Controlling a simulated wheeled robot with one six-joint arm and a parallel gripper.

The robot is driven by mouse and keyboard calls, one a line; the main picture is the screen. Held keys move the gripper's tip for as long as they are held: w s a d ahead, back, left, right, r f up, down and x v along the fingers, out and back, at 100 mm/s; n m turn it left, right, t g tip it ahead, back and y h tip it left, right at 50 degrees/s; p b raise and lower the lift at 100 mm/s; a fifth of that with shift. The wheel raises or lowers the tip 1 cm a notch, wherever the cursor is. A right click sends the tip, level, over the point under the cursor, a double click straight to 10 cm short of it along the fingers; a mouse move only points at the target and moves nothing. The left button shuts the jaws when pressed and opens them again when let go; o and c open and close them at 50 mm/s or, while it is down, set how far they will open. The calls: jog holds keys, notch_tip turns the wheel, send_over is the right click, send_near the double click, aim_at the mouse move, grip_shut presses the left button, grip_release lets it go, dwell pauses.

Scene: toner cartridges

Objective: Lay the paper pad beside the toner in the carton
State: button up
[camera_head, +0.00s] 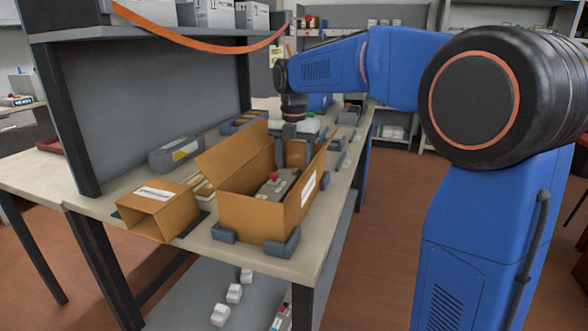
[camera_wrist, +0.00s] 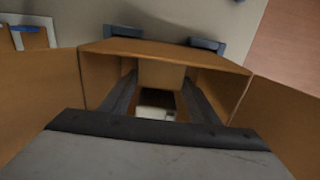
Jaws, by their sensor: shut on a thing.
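The open carton (camera_head: 250,215) stands on the bench with its flaps up; its wall also shows in the wrist view (camera_wrist: 215,68). The grey toner (camera_head: 277,184), with a red spot on top, lies inside it. My gripper (camera_wrist: 160,80) reaches down into the carton, its fingers on either side of a tan piece that looks like the paper pad (camera_wrist: 160,74). My gripper is shut on it.
A smaller open cardboard box (camera_head: 150,218) lies left of the carton, with a light stack (camera_head: 203,190) between them. Grey corner blocks (camera_head: 282,246) sit at the carton's base. A grey box with a yellow label (camera_head: 176,155) stands behind. The bench front is clear.

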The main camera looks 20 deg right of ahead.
jog(key=o, duration=1)
jog(key=shift+f, duration=0.1)
notch_tip(320, 180, up, 12)
